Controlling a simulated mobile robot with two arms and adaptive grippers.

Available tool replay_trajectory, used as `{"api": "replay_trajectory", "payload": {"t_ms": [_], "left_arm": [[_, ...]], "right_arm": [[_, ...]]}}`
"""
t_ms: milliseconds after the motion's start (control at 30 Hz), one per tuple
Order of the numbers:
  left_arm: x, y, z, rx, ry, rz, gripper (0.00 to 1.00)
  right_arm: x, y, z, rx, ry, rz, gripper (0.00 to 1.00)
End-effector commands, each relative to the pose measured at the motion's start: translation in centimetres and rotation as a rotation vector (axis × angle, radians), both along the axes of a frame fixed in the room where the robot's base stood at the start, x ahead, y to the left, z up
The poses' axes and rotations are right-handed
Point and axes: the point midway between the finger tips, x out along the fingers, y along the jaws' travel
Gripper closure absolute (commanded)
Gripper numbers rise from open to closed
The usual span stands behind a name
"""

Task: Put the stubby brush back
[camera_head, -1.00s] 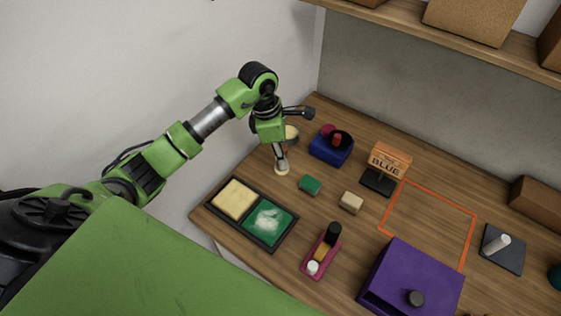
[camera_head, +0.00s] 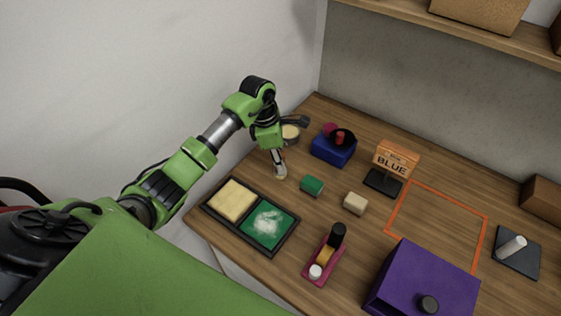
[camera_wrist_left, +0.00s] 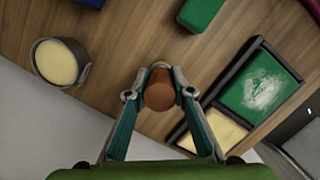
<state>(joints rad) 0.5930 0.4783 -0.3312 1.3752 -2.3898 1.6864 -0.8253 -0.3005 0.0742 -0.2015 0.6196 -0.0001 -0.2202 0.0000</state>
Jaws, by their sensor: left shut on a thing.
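My left gripper (camera_head: 278,165) is shut on the stubby brush (camera_wrist_left: 159,92), whose brown round handle end faces the left wrist camera between the two fingertips (camera_wrist_left: 160,98). In the head view the brush (camera_head: 280,174) shows only as a small piece below the fingers, low over the wooden table, left of the green block (camera_head: 312,186). Its bristles are hidden, and I cannot tell whether it touches the table. A black tray (camera_head: 238,229) with a cream pad and a white-smeared green pad lies nearer to me. My right gripper is not in view.
A round cream-filled tub (camera_head: 290,134) stands behind the gripper and shows in the wrist view (camera_wrist_left: 57,62). A blue block (camera_head: 333,151), beige block (camera_head: 356,203), pink holder (camera_head: 325,263), BLUE sign (camera_head: 394,161) and purple box (camera_head: 420,283) stand rightward. The orange-outlined area (camera_head: 437,227) is clear.

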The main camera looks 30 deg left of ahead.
Motion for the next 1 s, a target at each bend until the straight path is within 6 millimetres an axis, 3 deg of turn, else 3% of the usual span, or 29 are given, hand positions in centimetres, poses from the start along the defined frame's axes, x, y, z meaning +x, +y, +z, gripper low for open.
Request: {"api": "replay_trajectory", "payload": {"t_ms": [100, 133, 200, 600, 667, 1000], "left_arm": [[0.0, 0.0, -0.4, 0.000, -0.001, 0.000, 1.00], [0.0, 0.0, -0.3, 0.000, -0.001, 0.000, 0.73], [0.0, 0.0, -0.3, 0.000, 0.000, 0.000, 0.61], [0.0, 0.0, 0.2, -0.001, 0.000, 0.000, 0.61], [0.1, 0.2, 0.5, 0.001, -0.004, 0.001, 0.61], [-0.6, 1.5, 7.3, 0.003, -0.007, 0.001, 0.61]], "right_arm": [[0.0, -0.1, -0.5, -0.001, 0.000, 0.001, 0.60], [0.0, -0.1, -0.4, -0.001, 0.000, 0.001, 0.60], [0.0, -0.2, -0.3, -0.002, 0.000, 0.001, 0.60], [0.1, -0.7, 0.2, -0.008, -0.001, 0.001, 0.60], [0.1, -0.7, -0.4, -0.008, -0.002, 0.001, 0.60], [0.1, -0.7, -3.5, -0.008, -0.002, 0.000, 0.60]]}}
